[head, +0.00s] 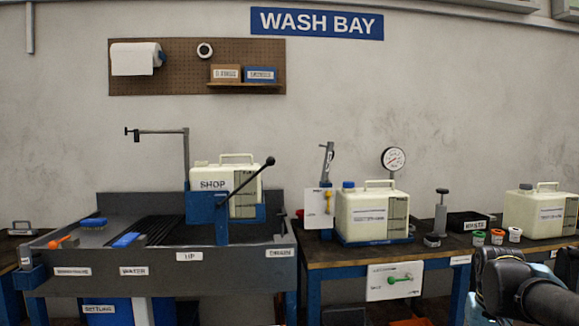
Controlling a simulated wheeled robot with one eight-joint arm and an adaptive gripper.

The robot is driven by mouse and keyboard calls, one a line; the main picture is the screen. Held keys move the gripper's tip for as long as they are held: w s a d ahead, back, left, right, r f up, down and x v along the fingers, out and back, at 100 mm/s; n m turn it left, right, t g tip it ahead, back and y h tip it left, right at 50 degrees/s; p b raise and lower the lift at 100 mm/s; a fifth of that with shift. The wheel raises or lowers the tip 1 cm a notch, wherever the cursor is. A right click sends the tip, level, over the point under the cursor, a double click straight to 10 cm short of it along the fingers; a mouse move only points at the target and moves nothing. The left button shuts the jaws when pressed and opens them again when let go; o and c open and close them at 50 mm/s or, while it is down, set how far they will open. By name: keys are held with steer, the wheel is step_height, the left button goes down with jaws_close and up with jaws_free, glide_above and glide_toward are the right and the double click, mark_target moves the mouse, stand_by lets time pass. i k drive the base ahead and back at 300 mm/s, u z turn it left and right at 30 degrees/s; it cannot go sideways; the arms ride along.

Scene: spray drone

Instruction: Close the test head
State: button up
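I cannot tell for sure which part is the test head. On the right bench, a pale tank (361,216) with a blue cap stands upright in a blue tray. A round pressure gauge (394,159) shows behind it. Left of the tank is a white plate with a yellow handle (327,202), the handle roughly upright, below a grey post-like fitting (327,162). A white panel with a green handle (400,279), lying nearly level, is on the bench front. A black part of my arm fills the lower right corner; no fingertips show.
Right of the gauge stand a grey pump-like post (441,212), a black bin (468,222), several small cups (497,236) and another tank (540,214).

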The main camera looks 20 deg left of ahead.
mark_target(329, 153)
steer(key=u, duration=0.95)
steer(key=i, duration=1)
